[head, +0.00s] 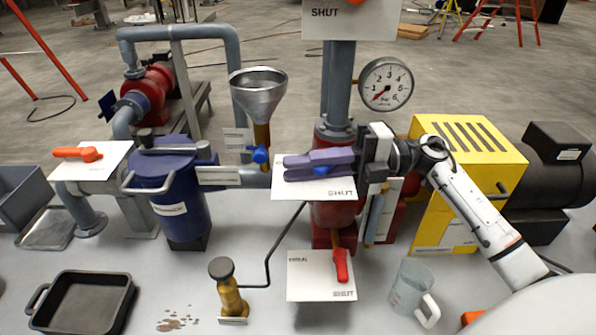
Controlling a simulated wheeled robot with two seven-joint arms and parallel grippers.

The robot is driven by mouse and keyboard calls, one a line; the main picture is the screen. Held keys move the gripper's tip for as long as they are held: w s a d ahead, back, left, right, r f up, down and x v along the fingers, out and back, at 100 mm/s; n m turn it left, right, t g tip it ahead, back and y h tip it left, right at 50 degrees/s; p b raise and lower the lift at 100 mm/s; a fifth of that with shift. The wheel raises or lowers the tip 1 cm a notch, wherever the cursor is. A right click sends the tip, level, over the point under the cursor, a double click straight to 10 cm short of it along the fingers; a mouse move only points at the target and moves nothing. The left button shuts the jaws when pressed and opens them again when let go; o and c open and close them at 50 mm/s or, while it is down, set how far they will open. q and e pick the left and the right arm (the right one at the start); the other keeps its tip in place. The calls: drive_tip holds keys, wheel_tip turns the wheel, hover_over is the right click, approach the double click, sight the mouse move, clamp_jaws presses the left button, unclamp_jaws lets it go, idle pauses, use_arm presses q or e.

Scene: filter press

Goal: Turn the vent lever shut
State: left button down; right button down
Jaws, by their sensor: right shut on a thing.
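My right gripper (319,163) comes in from the right, with its purple fingers pointing left over a white plate (290,190) marked SHUT at its lower right. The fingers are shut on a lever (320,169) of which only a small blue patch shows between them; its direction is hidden. I cannot read a name that marks it as the vent lever. A red lever (341,265) points down on a lower white plate (310,280), also marked SHUT. An orange lever (78,154) lies across a plate at the left. My left gripper is not in view.
A pressure gauge (386,84) stands above my right gripper. A steel funnel (258,92) with a blue valve handle (260,154) is left of it. A yellow guard (470,150) is at right. A clear jug (409,287), a brass hand pump (228,288) and a black tray (83,302) stand in front.

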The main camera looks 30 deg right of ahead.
sight(323, 176)
drive_tip(key=n+g+b, duration=0.1)
drive_tip(key=s+n+g+y+b, duration=0.1)
drive_tip(key=g, duration=0.1)
drive_tip(key=s+n+g+b, duration=0.1)
drive_tip(key=g, duration=0.1)
drive_tip(key=shift+d+f, duration=0.2)
drive_tip(key=shift+s+d+n+g+b, duration=0.15)
drive_tip(key=shift+s+n+g+b, duration=0.35)
drive_tip(key=shift+n+g, duration=0.35)
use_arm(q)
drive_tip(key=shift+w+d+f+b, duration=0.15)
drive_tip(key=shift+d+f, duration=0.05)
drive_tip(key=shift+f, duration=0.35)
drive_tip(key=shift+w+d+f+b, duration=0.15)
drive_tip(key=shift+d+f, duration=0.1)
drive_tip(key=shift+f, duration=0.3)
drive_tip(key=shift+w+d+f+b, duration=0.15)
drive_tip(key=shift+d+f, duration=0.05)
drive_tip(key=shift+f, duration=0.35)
use_arm(e)
drive_tip(key=shift+s+d+r+n+g, duration=0.15)
drive_tip(key=shift+n+g, duration=0.15)
drive_tip(key=shift+g, duration=0.3)
drive_tip(key=shift+s+a+n+g, duration=0.1)
drive_tip(key=shift+n+g, duration=0.15)
drive_tip(key=shift+g, duration=0.3)
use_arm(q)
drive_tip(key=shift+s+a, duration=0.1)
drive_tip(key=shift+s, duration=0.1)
